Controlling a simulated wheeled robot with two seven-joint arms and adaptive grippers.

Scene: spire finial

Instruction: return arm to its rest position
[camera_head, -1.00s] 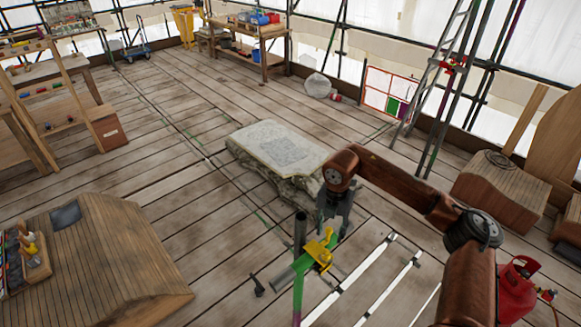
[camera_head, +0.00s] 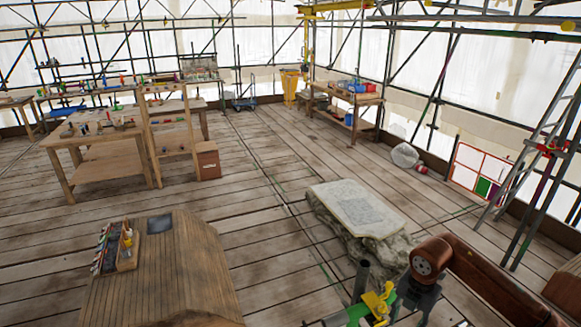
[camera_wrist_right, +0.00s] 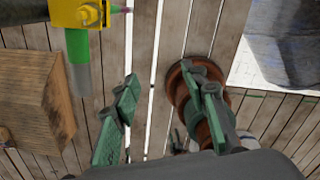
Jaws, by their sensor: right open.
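My right arm (camera_head: 480,275) comes in from the lower right in the head view, brown with a round joint. Its gripper (camera_head: 418,298) hangs below that joint, near the frame's bottom edge. In the right wrist view, the right gripper (camera_wrist_right: 166,95) has its two green-grey fingers wide apart, with nothing held between them. Floor boards and a white strip show between the fingers. A reddish-brown rounded part shows behind the right finger. My left gripper is not in view.
A yellow clamp (camera_head: 378,301) on scaffold tubes stands close left of the gripper; a yellow fitting (camera_wrist_right: 80,12) shows at upper left in the wrist view. A stone block (camera_head: 352,207) lies behind. A wooden block (camera_wrist_right: 35,98) is left in the wrist view. Open floor (camera_head: 270,240) lies left.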

